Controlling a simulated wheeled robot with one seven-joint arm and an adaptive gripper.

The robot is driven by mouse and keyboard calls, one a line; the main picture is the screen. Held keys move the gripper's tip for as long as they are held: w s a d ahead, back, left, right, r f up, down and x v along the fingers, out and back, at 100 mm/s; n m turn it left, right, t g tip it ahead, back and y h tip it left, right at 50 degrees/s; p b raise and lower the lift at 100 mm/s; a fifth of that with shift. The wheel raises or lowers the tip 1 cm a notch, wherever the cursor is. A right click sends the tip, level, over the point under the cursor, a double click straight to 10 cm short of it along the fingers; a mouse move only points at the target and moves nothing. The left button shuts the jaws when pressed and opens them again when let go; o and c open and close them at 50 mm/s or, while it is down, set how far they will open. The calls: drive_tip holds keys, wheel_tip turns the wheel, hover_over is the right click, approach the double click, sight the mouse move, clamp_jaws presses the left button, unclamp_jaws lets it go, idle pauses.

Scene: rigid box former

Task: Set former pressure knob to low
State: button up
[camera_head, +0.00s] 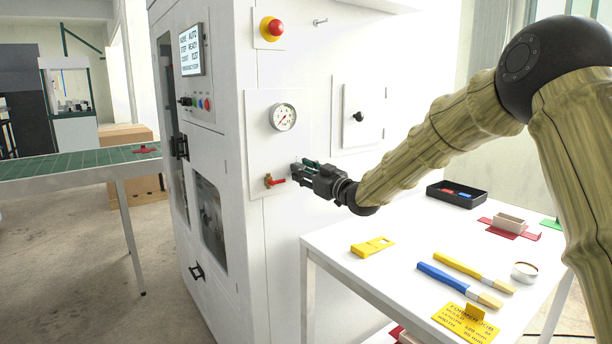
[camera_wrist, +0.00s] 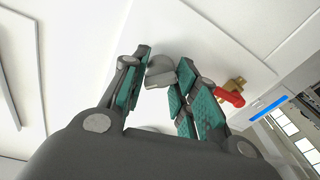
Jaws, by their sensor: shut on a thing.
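The white former machine (camera_head: 226,30) carries a panel with a round pressure gauge (camera_head: 283,117). My gripper (camera_head: 297,171) is at this panel, below the gauge and just right of a red-handled brass valve (camera_head: 276,182). In the wrist view, a grey rounded knob (camera_wrist: 160,69) sits between the teal-padded fingers of my gripper (camera_wrist: 164,62), which is shut on it. The knob's pointer and markings cannot be made out. In the head view the gripper hides the knob. The red valve handle (camera_wrist: 230,98) lies just outside the right finger in the wrist view.
A red emergency button (camera_head: 271,28) and a small door with a black knob (camera_head: 358,117) are on the same face. A white table (camera_head: 335,240) with brushes, a yellow tool and a black tray (camera_head: 432,190) stands below my arm. A green conveyor (camera_head: 60,165) is at left.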

drive_tip(key=shift+w+d+n+g+b, duration=0.2)
drive_tip(key=shift+n+b, duration=0.6)
drive_tip(key=shift+n, duration=1.45)
drive_tip(key=shift+s+n+g+b, duration=0.1)
drive_tip(key=shift+n+g+b, duration=0.45)
drive_tip(key=shift+n, duration=1.7)
drive_tip(key=shift+r+t+b, duration=0.15)
drive_tip(key=shift+t+b, duration=0.1)
drive_tip(key=shift+b, duration=0.05)
drive_tip(key=o, duration=0.7)
drive_tip(key=shift+d, duration=0.1)
drive_tip(key=o, duration=0.3)
drive_tip(key=shift+w+d, duration=0.1)
drive_tip(key=shift+w, duration=0.05)
drive_tip(key=shift+o, duration=0.2)
drive_tip(key=shift+a, duration=0.25)
drive_tip(key=shift+d, duration=0.1)
